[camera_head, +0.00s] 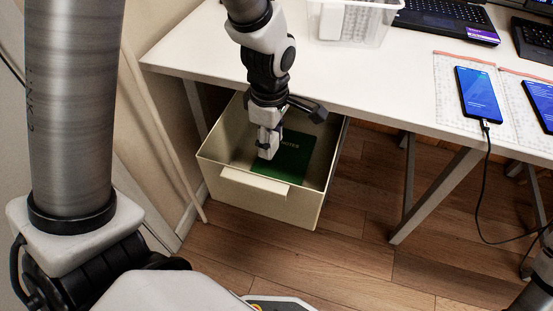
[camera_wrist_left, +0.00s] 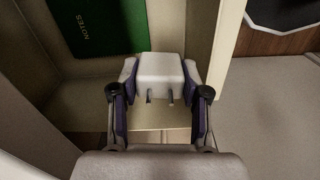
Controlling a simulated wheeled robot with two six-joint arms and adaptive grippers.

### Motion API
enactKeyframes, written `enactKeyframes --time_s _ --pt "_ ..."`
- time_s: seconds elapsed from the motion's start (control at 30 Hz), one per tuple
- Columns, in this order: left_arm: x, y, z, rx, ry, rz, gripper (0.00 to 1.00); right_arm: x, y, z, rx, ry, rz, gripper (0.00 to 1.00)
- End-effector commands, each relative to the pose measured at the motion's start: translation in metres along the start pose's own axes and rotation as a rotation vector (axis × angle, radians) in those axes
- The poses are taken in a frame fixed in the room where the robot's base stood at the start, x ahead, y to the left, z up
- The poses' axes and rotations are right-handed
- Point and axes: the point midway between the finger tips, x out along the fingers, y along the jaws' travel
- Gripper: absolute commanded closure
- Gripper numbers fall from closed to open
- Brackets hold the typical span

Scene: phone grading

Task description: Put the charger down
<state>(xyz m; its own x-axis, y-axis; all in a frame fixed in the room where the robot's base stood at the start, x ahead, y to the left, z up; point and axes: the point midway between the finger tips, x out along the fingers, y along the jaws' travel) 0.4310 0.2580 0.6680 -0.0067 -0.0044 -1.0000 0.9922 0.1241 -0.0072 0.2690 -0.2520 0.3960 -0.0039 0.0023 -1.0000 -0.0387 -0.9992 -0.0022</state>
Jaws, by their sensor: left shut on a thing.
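My left gripper (camera_head: 267,143) reaches down into an open beige bin (camera_head: 262,197) below the table's front edge. It is shut on the charger, a small white block (camera_wrist_left: 160,74) with two prongs. In the left wrist view the left gripper's (camera_wrist_left: 160,90) two fingers press on either side of the charger, and the prongs point toward the camera. In the head view the charger (camera_head: 265,152) is small between the fingertips. I cannot tell whether it touches the bin's floor. My right gripper is not in view.
A green notebook marked NOTES (camera_head: 290,158) lies in the bin, beside the gripper. The bin's walls surround the gripper closely. On the white table (camera_head: 215,50) are a clear basket (camera_head: 362,30), a laptop (camera_head: 440,20) and blue-screened phones, one with a cable (camera_head: 480,95).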

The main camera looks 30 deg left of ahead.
Motion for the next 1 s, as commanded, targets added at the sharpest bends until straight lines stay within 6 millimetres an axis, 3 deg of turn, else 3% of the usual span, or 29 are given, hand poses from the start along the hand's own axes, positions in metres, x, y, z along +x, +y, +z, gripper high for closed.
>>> enactKeyframes --time_s 0.03,0.17,0.27,0.53,0.77,0.9,1.0 --pt "0.016 -0.002 -0.001 -0.043 -0.001 0.004 0.94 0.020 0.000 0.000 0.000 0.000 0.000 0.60" --pt "0.022 -0.006 -0.003 -0.108 0.002 0.002 0.94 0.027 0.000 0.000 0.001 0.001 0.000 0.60" --pt "0.043 -0.007 -0.004 -0.113 0.002 -0.001 0.94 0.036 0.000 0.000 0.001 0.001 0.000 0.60" --pt "0.128 -0.007 -0.003 -0.112 0.002 -0.002 0.94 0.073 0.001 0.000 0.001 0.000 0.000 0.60" --pt "0.158 -0.006 -0.003 -0.111 0.002 0.001 0.94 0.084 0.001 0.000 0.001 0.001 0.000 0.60" --pt "0.187 -0.006 -0.003 -0.110 0.002 -0.001 0.94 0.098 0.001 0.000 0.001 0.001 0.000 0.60" --pt "0.195 -0.006 -0.003 -0.111 0.001 0.002 0.94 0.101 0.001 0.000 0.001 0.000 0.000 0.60"
